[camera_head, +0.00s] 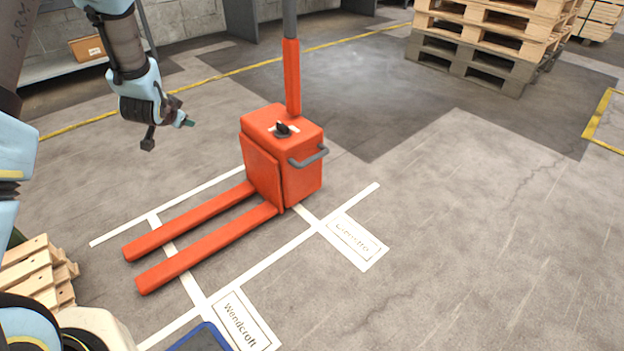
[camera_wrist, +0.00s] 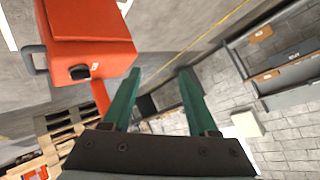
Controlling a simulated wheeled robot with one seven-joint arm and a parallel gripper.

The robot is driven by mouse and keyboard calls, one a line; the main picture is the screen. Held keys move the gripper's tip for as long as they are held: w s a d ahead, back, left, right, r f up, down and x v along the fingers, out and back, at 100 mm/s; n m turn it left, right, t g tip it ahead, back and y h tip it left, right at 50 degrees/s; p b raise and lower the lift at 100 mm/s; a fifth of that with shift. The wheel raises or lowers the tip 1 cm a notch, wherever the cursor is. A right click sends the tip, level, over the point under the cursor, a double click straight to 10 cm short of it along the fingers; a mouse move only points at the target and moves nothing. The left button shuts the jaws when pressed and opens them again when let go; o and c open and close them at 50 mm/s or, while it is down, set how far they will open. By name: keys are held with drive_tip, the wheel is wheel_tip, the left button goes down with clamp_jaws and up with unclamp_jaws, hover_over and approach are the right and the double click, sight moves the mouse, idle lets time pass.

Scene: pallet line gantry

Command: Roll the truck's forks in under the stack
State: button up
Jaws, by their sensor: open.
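The orange pallet truck (camera_head: 283,160) stands upright on the floor in the middle of the head view. Its two forks (camera_head: 205,248) point to the lower left and have nothing on them. It has a grey side handle (camera_head: 309,157), a black knob (camera_head: 284,130) on top and a tall mast (camera_head: 291,80). A stack of wooden pallets (camera_head: 490,45) on a grey bottom pallet stands far right, behind the truck. My gripper (camera_head: 168,133) is open and empty, in the air left of the truck, apart from it. In the wrist view, the truck (camera_wrist: 95,30) lies left of the fingers (camera_wrist: 160,75).
More pale pallets (camera_head: 38,272) stand at the lower left edge, partly cut off. White floor lines and labels reading Wendcroft (camera_head: 240,322) and another hard-to-read name surround the truck. A shelf with a cardboard box (camera_head: 88,48) stands at the back wall.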

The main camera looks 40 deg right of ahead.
drive_tip(key=s+d+f+m+g+h+b, duration=0.1)
drive_tip(key=s+d+f+m+h+b, duration=0.2)
drive_tip(key=d+f, duration=0.4)
drive_tip(key=s+d+f+m+h+b, duration=0.25)
drive_tip(key=d+f+b, duration=0.25)
drive_tip(key=d+f, duration=0.3)
drive_tip(key=m+g+h+b, duration=0.4)
drive_tip(key=m+b, duration=0.3)
approach(310, 161)
drive_tip(key=d, duration=0.2)
drive_tip(key=shift+y, duration=0.25)
drive_tip(key=b+x, duration=0.4)
drive_tip(key=x, duration=0.5)
drive_tip(key=shift+w+d+f, duration=0.15)
drive_tip(key=shift+w+f, duration=0.05)
drive_tip(key=shift+f, duration=0.05)
drive_tip(key=shift+w+d, duration=0.2)
drive_tip(key=shift+d, duration=0.45)
drive_tip(key=shift+c, duration=0.2)
clamp_jaws()
